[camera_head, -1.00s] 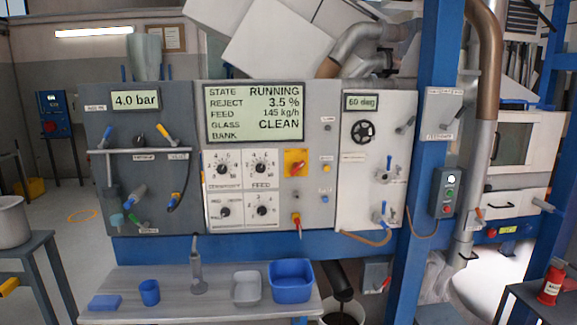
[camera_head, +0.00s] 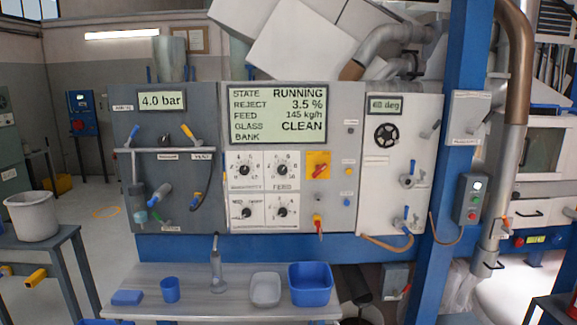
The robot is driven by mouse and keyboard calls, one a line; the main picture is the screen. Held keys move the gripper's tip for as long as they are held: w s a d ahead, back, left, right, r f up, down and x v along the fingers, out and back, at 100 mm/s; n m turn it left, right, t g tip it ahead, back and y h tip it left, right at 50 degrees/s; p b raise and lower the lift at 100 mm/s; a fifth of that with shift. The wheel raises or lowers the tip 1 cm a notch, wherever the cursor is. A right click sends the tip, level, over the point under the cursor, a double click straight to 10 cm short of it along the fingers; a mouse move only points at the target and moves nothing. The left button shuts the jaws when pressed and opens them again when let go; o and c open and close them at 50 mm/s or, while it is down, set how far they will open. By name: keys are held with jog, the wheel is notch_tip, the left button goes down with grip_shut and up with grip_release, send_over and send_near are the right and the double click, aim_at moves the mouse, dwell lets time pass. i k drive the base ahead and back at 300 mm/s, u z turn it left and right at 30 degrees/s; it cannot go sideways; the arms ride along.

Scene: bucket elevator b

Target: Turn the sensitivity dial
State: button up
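The sensitivity dial (camera_head: 244,171) is a dark round knob on a white square plate with a printed scale, at the upper left of a block of dials on the grey panel. The label under it is blurred but appears to read sensitivity. The feed dial (camera_head: 282,171) sits to its right, and two more knobs (camera_head: 246,212) (camera_head: 282,212) sit below. The display (camera_head: 278,114) above reads state running, reject 3.5 %, feed 145 kg/h, glass clean. My gripper is not in view.
A bench (camera_head: 190,306) below the panel carries a blue tub (camera_head: 311,284), a grey tray (camera_head: 265,289), a blue cup (camera_head: 170,290) and an upright grey tool (camera_head: 217,267). A blue post (camera_head: 462,150) stands right of the panel. Open floor lies at left.

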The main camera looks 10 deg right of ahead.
aim_at(244, 169)
jog(key=i, duration=0.85)
jog(key=z, duration=0.05)
